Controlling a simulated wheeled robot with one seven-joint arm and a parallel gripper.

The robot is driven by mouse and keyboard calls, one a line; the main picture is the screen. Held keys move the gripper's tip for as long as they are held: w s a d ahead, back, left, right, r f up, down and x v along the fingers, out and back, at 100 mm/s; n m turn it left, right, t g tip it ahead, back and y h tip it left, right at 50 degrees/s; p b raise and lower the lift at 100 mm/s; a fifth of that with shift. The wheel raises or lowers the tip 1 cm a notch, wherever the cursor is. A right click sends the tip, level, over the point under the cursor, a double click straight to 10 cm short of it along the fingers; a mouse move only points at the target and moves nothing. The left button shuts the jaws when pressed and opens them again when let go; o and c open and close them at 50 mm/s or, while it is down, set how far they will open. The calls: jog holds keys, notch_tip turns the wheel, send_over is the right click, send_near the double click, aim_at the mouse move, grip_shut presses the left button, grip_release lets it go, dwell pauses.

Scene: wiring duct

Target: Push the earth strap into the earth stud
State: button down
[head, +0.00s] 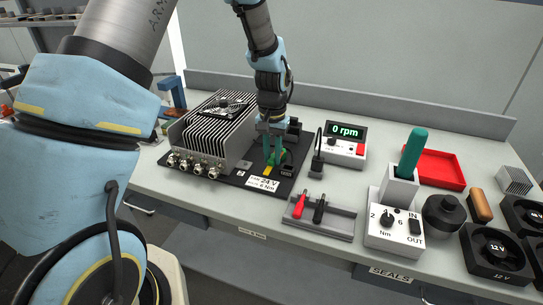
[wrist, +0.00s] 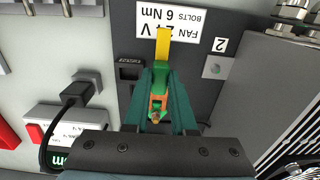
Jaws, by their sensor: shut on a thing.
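The earth strap, green with a yellow tail, is held between the fingers of my gripper (head: 275,152). In the wrist view the strap's yellow end (wrist: 163,45) reaches toward the label, and its green body with orange parts (wrist: 157,92) lies between the two teal fingers of my gripper (wrist: 160,82). The fingers are shut on it, low over the dark base plate (head: 233,178). I cannot make out the earth stud for certain; the fingers and strap hide the plate beneath them. Whether the strap touches the plate cannot be told.
A finned drive box (head: 213,125) stands close to the left of my gripper. A black plug with a cable (head: 317,165) and an rpm meter (head: 345,145) stand to the right. A rack with red and black probes (head: 320,217) lies in front. A red tray (head: 440,167) is farther right.

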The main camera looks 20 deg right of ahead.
jog(key=shift+w+d, duration=0.7)
jog(key=c, duration=0.7)
grip_release()
jog(key=shift+o, duration=0.2)
notch_tip(320, 180, up, 11)
jog(key=b, duration=0.2)
jog(key=shift+b, duration=0.4)
jog(key=shift+f, duration=0.1)
jog(key=w+a+n, duration=0.1)
jog(key=a+n, duration=0.2)
jog(key=a, duration=1.4)
jog(key=s+a+n, duration=0.2)
jog(key=s+a, duration=0.2)
jog(key=a, duration=0.4)
jog(key=s+a+f+n+t, duration=0.1)
jog(key=s+a, duration=0.3)
jog(key=a, duration=0.4)
jog(key=shift+f+n+t, duration=0.3)
jog(key=shift+n, duration=0.4)
